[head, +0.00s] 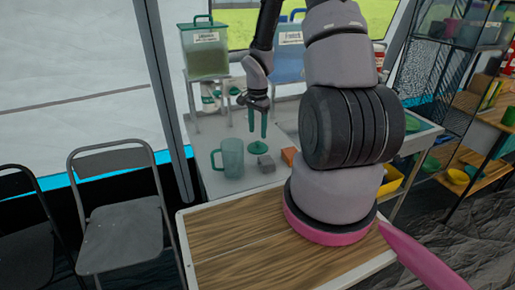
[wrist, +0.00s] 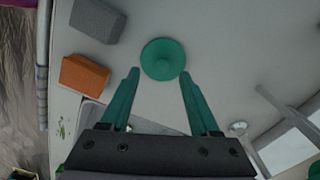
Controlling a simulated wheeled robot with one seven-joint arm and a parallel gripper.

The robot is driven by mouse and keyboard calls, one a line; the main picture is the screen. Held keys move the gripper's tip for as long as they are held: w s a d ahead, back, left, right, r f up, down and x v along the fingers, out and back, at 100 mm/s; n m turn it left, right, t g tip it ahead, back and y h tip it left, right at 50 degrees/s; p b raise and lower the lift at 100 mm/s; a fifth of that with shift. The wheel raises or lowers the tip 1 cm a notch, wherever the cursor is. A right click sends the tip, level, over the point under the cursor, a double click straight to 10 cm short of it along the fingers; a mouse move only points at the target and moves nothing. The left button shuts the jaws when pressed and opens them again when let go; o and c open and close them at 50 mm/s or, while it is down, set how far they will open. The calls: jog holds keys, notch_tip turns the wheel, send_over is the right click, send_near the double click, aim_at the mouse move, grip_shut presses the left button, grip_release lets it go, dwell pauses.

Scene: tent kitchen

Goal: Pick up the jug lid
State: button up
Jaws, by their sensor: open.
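The jug lid (wrist: 163,59) is a round green disc with a raised knob in its middle, lying on the pale table top. In the head view the lid (head: 258,149) shows as a small green disc just below my fingers. My gripper (wrist: 160,78) has two green fingers, spread open and empty, with the lid just beyond and between the fingertips in the wrist view. In the head view my gripper (head: 257,138) points down above the lid; I cannot tell whether it touches it. A green see-through jug (head: 231,158) with a handle stands upright left of the lid.
A grey block (wrist: 97,18) and an orange block (wrist: 84,74) lie beside the lid. A green-lidded dispenser (head: 205,50) and a blue one (head: 288,62) stand behind. Folding chairs (head: 122,205) stand at the left.

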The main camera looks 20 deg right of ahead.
aim_at(258, 142)
jog(key=f, duration=0.3)
jog(key=w+f, duration=0.1)
jog(key=f, duration=0.1)
jog(key=shift+d+f, duration=0.1)
jog(key=shift+d, duration=0.1)
jog(key=shift+s, duration=0.1)
grip_shut()
